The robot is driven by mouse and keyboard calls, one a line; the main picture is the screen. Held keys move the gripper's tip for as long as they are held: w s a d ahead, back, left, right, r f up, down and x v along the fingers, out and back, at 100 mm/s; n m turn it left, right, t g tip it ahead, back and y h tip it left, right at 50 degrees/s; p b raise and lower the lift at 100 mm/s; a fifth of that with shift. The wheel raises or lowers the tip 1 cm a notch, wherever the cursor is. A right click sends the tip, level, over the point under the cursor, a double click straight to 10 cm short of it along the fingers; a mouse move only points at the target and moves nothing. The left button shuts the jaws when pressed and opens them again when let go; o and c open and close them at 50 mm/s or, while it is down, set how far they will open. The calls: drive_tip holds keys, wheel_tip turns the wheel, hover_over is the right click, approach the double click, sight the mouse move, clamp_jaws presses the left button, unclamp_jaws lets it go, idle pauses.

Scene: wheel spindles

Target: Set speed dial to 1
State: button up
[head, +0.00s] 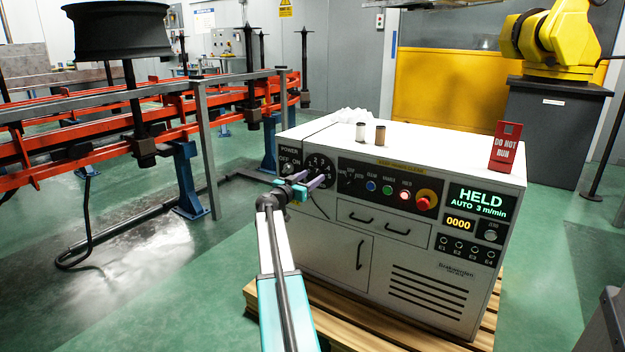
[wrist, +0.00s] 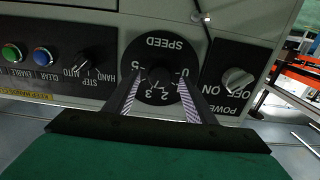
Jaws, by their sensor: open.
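The speed dial (head: 321,162) is a round black dial with white numbers at the left of the white control cabinet's front panel. In the wrist view the dial (wrist: 158,57) is upside down under the word SPEED. Its dark centre is hard to make out, so I cannot tell where it points. My gripper (head: 304,184) is in front of the dial in the head view and hides part of it. In the wrist view my gripper (wrist: 159,80) is open, with one finger on each side of the dial's centre. I cannot tell whether the fingers touch it.
The display (head: 477,202) reads HELD, AUTO 3 m/min. The power switch (wrist: 237,81) sits beside the dial. A red emergency button (head: 425,202) and small buttons are farther right. A red DO NOT RUN sign (head: 506,146) stands on the cabinet top (head: 445,160). Orange rails (head: 170,138) run at left.

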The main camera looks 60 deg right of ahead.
drive_tip(key=shift+d, duration=0.9)
drive_tip(key=c, duration=1)
drive_tip(key=shift+c, duration=0.2)
